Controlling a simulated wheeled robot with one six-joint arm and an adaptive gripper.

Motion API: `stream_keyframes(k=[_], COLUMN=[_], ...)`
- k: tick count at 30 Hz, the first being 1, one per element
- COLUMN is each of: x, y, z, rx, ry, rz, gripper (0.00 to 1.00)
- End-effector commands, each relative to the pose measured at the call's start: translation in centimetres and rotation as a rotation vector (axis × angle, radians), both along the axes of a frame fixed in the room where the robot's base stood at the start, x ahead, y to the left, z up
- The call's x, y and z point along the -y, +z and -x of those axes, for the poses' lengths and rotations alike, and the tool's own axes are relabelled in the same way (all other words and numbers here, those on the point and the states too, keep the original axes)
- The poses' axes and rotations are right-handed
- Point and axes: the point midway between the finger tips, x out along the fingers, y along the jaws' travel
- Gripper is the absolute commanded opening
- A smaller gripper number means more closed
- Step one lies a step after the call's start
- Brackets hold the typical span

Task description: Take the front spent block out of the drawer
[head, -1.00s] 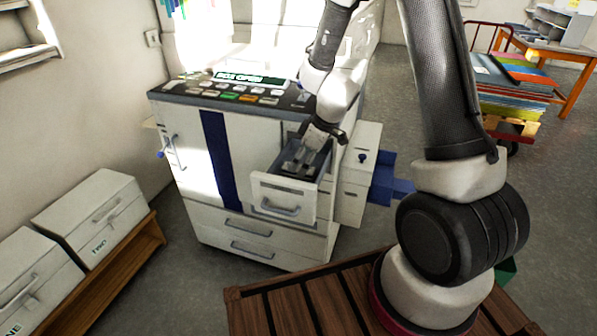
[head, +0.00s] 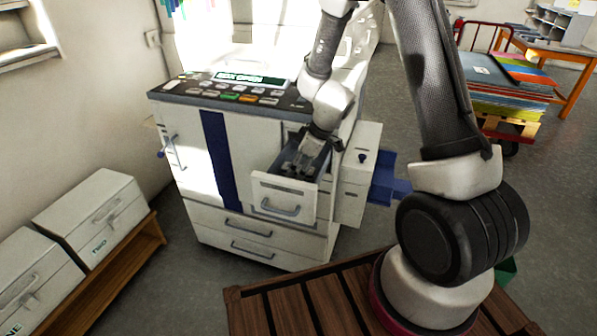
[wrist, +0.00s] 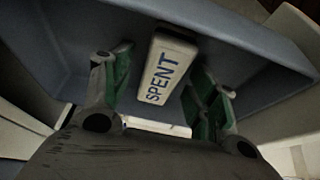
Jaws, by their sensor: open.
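The drawer (head: 285,182) of the white machine stands pulled open, its box showing behind the front panel. My gripper (head: 303,160) is over the drawer with its fingers reaching down into it. In the wrist view my gripper (wrist: 160,85) is open, its green-padded fingers on either side of a spent block (wrist: 165,68). The block is pale with "SPENT" in blue letters and lies in the grey-blue drawer box (wrist: 70,45). A gap shows between each finger and the block. Any other block in the drawer is hidden.
The machine's panel display (head: 252,77) reads "BOX OPEN". A blue tray (head: 385,178) sticks out at the machine's right side. Two white boxes (head: 88,215) stand on a wooden bench at the left. A slatted wooden platform (head: 310,300) lies below my arm.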

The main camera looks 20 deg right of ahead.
Motion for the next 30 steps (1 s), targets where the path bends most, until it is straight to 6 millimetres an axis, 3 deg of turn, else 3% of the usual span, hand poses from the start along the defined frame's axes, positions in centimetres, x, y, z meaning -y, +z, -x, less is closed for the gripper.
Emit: stream_keyframes(k=[5, 12, 13, 24, 30], x=[0.0, 0.0, 0.0, 0.0, -0.1], y=[0.0, 0.0, 0.0, 0.2, 2.8], z=[0.0, 0.0, 0.0, 0.1, -0.1], rx=[0.0, 0.0, -0.001, -0.002, 0.004], ry=[0.0, 0.0, 0.0, 0.002, 0.003], rz=[0.0, 0.0, 0.0, 0.0, 0.0], gripper=[0.59, 0.19, 0.17, 0.17, 0.17])
